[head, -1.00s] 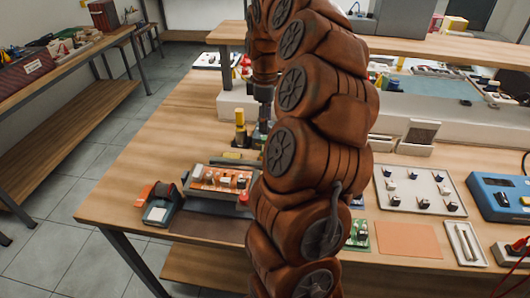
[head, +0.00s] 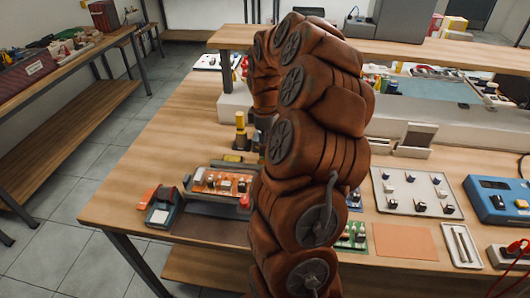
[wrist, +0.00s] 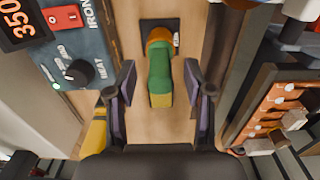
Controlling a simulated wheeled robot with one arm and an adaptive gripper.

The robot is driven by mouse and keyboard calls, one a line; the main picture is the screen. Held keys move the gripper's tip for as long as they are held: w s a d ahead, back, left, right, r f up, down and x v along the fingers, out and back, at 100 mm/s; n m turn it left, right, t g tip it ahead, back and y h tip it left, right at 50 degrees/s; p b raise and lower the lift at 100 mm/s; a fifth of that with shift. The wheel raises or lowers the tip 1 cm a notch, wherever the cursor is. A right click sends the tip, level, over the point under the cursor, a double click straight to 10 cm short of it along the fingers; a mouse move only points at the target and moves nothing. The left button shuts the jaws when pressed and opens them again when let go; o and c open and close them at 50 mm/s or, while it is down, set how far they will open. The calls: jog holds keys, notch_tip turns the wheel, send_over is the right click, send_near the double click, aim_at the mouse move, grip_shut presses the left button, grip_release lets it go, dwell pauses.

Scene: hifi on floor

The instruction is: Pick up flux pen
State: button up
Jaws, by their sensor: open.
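A green pen-like thing, which I take as the flux pen (wrist: 159,78), shows in the wrist view. It has an orange collar at its far end and a yellowish near end. It seems to rise from a small dark square base (wrist: 170,28). My gripper (wrist: 158,85) is open, with one dark finger on each side of the pen and a gap to both. In the head view my arm hides most of the gripper, and I cannot clearly pick out the green pen there.
A soldering station (wrist: 75,45) stands close at left in the wrist view. An orange circuit board (head: 222,182) in a holder is close on the other side. A yellow-topped upright thing (head: 240,120) stands near my gripper. The front left tabletop (head: 130,185) has free room.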

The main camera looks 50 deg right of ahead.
grip_shut()
dwell(0.3)
notch_tip(320, 180, up, 10)
jog(key=shift+r+b, duration=0.1)
jog(key=shift+b, duration=0.9)
